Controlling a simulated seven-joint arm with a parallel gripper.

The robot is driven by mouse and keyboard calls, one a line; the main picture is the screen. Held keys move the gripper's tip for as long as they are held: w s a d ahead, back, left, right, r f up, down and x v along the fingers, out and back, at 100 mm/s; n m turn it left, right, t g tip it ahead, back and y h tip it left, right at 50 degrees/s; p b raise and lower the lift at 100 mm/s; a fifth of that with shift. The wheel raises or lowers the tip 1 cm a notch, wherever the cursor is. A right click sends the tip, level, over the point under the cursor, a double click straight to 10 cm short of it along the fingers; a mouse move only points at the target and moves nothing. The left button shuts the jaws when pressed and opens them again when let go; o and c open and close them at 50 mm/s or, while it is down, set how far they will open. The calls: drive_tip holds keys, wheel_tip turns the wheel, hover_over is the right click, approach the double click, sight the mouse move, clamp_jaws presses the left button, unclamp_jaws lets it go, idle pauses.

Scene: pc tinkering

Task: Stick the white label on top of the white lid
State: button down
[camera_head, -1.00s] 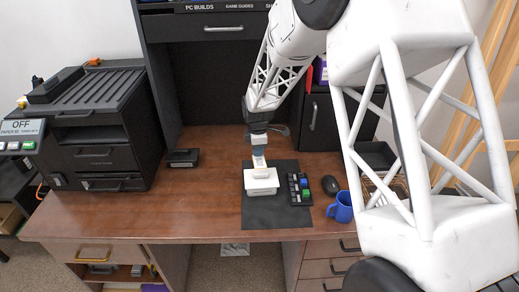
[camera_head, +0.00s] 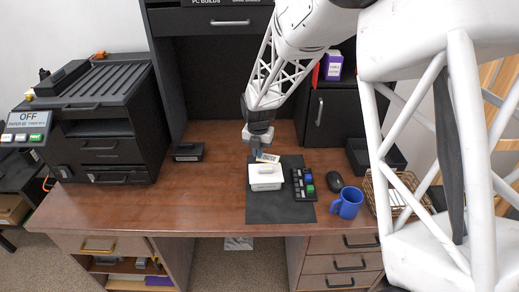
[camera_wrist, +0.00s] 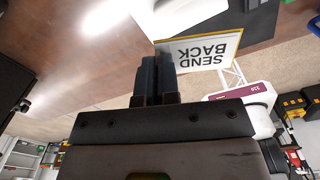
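The white label (camera_wrist: 205,52) reads "SEND BACK" and has a yellowish border in the wrist view. In the head view it shows small and tilted (camera_head: 268,157), just above the far edge of the white lid (camera_head: 265,171). The lid tops a small white box on the dark desk mat (camera_head: 279,208). My gripper (camera_wrist: 160,65) has its two fingers close together at one edge of the label, and appears shut on it. In the head view my gripper (camera_head: 258,151) is above the box's far side, apart from the lid. The exact finger contact is partly hidden.
A keypad with coloured keys (camera_head: 304,184) lies right of the box, with a black mouse (camera_head: 334,181) and blue mug (camera_head: 347,204) beyond. A small black box (camera_head: 188,152) and large printer (camera_head: 105,120) stand left. The desk (camera_head: 195,200) left of the mat is clear.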

sight(257, 179)
drive_tip(key=shift+s+a+r+n, duration=0.15)
drive_tip(key=shift+s+n, duration=0.35)
drive_tip(key=shift+n, duration=0.5)
drive_tip(key=shift+s+a+r+n, duration=0.15)
drive_tip(key=shift+s+n, duration=0.3)
drive_tip(key=shift+n, duration=0.55)
drive_tip(key=shift+d+f, duration=0.1)
drive_tip(key=shift+f, duration=4.5)
drive_tip(key=shift+f, duration=0.5)
drive_tip(key=c, duration=1.3)
unclamp_jaws()
drive_tip(key=shift+o, duration=0.2)
drive_tip(key=shift+r, duration=0.15)
drive_tip(key=shift+r, duration=3.8)
